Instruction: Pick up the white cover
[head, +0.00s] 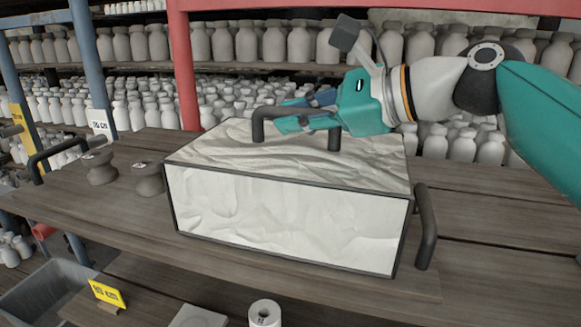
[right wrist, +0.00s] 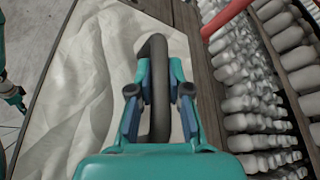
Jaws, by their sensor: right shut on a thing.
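The white cover (head: 285,215) is a box with creased white faces and dark edges on the wooden bench (head: 470,230). A dark arched handle (head: 258,125) stands on its top; it also shows in the right wrist view (right wrist: 159,85). My right gripper (head: 293,112) is shut on this handle, with a finger on each side of the bar. The cover looks level, and I see no clear gap under it. What is inside or behind it is hidden. A teal and dark part, possibly my left gripper (right wrist: 12,93), shows at the wrist view's left edge; its jaws are unclear.
Two dark spool-shaped pieces (head: 148,180) stand left of the cover. Dark handles rise at the far left (head: 38,165) and right of the cover (head: 427,225). Shelves of pale bottles (head: 240,42) and a red post (head: 182,75) stand behind. A grey bin (head: 45,290) is lower left.

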